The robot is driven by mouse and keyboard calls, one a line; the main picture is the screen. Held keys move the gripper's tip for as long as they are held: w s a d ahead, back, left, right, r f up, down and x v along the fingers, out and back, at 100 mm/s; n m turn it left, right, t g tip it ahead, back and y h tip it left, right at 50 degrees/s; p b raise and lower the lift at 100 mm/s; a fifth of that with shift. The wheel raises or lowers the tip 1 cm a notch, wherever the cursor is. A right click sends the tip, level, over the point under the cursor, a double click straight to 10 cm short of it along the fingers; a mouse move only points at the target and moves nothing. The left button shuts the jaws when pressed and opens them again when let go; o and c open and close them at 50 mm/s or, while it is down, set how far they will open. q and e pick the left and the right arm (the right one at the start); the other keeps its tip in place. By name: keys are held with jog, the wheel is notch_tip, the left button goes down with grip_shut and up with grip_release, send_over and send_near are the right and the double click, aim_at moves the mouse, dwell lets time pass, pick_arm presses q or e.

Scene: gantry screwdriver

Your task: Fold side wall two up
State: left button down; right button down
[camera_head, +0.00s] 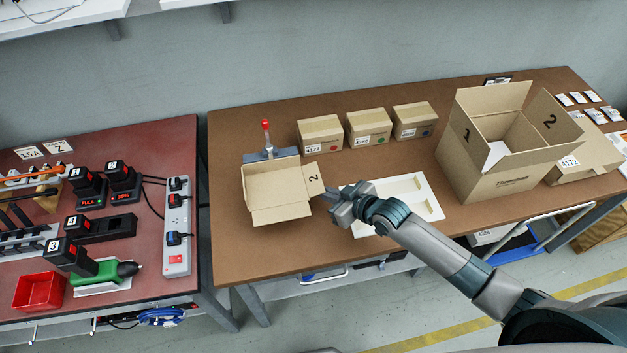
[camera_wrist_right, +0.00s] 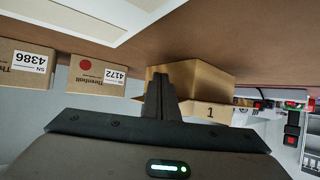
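A small open cardboard box (camera_head: 275,190) sits on the brown table, left of its middle. Side wall two (camera_head: 314,178), the flap marked 2, sticks out at the box's right and leans outward. My right gripper (camera_head: 326,194) is at the lower right edge of that flap; I cannot tell whether it touches. In the right wrist view the fingers (camera_wrist_right: 161,95) look closed together with nothing between them, in front of the box (camera_wrist_right: 205,80). A wall marked 1 (camera_wrist_right: 210,112) shows beyond. My left gripper is not in view.
A red-tipped clamp (camera_head: 266,140) stands behind the box. Several small closed boxes (camera_head: 367,127) line the back. A white tray (camera_head: 425,200) lies under my right arm. A large open carton (camera_head: 490,180) stands at right. The table's front left is clear.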

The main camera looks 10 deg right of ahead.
aim_at(311, 180)
jog(key=shift+r, duration=0.2)
jog(key=shift+d+r+p, duration=0.25)
jog(key=shift+r+p, duration=0.3)
jog(key=shift+p, duration=0.15)
jog(key=shift+r, duration=0.1)
jog(key=shift+r+p, duration=0.6)
jog(key=shift+p, duration=0.15)
jog(key=shift+r, duration=0.1)
jog(key=shift+a+r+p, duration=0.3)
jog(key=shift+r+p, duration=0.25)
jog(key=shift+p, duration=0.25)
